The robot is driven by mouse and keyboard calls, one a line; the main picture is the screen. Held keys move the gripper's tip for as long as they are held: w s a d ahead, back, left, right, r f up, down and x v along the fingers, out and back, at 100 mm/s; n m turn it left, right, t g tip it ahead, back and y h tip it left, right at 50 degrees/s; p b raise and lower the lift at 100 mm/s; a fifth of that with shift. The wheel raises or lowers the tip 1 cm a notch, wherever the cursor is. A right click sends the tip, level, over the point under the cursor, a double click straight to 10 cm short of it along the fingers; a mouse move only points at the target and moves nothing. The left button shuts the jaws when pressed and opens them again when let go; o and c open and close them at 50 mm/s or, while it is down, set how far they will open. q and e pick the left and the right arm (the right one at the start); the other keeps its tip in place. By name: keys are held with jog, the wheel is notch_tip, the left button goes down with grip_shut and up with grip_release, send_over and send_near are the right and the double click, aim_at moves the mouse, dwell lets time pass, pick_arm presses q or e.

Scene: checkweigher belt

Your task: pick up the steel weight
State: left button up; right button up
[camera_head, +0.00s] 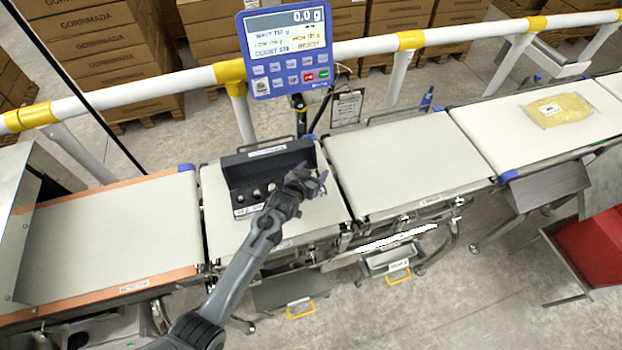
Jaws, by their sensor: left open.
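A dark weight case (238,170) stands on the middle weighing belt, with a white label on its raised back. Several small steel weights (256,192) sit in a row in it, only their tops showing small and dim. My left gripper (317,184) is open over the right end of the case. The gripper and its wrist hide that end of the row, so I cannot tell whether a weight is between the fingers. My right gripper is not in view.
A blue scale display (286,50) reading 0.0 g stands behind the case on a post. Belts lie on both sides; the near right one (400,160) is bare. A yellow bag (558,109) lies on the far right belt. A white and yellow rail (375,46) runs behind.

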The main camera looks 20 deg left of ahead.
pick_arm(q)
grip_shut()
jog(key=shift+r, duration=0.1)
dwell(0.5)
